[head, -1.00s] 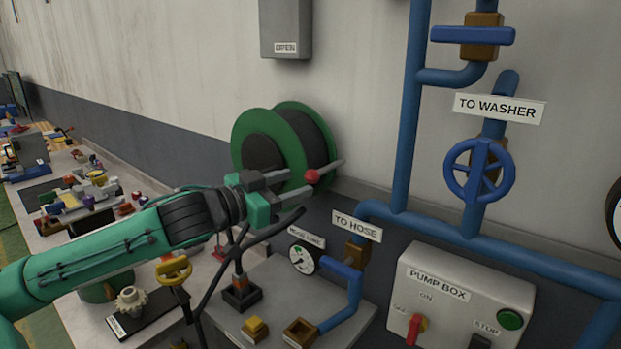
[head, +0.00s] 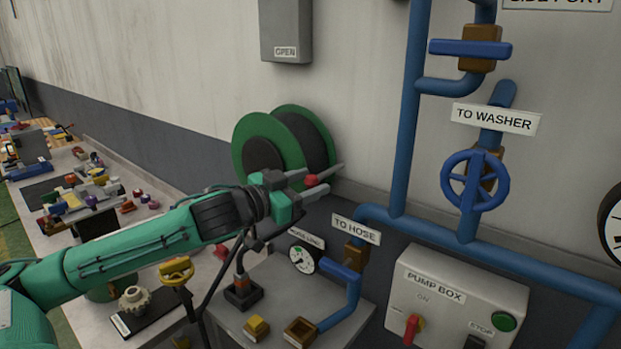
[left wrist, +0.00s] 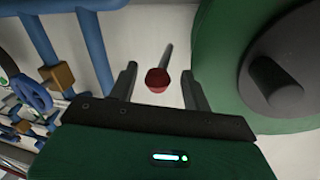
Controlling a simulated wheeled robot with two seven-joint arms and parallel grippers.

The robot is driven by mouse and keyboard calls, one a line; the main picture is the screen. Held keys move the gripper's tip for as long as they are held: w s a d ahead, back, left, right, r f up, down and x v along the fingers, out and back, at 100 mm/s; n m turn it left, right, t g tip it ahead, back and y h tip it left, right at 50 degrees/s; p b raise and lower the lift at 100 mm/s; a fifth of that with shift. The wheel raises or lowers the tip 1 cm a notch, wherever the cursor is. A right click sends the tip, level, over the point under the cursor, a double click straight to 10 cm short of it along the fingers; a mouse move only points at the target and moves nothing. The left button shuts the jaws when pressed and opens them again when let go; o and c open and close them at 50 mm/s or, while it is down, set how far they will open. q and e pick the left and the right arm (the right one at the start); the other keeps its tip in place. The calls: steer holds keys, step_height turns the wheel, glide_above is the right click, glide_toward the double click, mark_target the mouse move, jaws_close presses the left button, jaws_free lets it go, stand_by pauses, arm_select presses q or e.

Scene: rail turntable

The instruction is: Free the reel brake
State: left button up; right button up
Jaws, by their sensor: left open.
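The hose reel (head: 262,142) has green flanges and a dark drum and stands against the wall; it also shows at the right of the left wrist view (left wrist: 225,60). A red knob (head: 312,181) on a thin grey rod is in front of the reel, probably the brake lever. My left gripper (head: 333,178) is open, with its two fingers on either side of the knob. In the left wrist view the knob (left wrist: 157,80) lies in the gap between the fingers (left wrist: 158,88), apart from both. The rod's far end is unclear. My right gripper is not in view.
Blue pipes with a blue handwheel (head: 475,180) run along the wall at right. A pump box (head: 455,305) and a gauge (head: 303,259) sit below. A black lever stand (head: 242,292) is under my arm. A grey box (head: 286,30) hangs above.

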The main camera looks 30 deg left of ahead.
arm_select(q)
steer(key=shift+w+d, duration=0.2)
steer(key=shift+w, duration=0.2)
jaws_close()
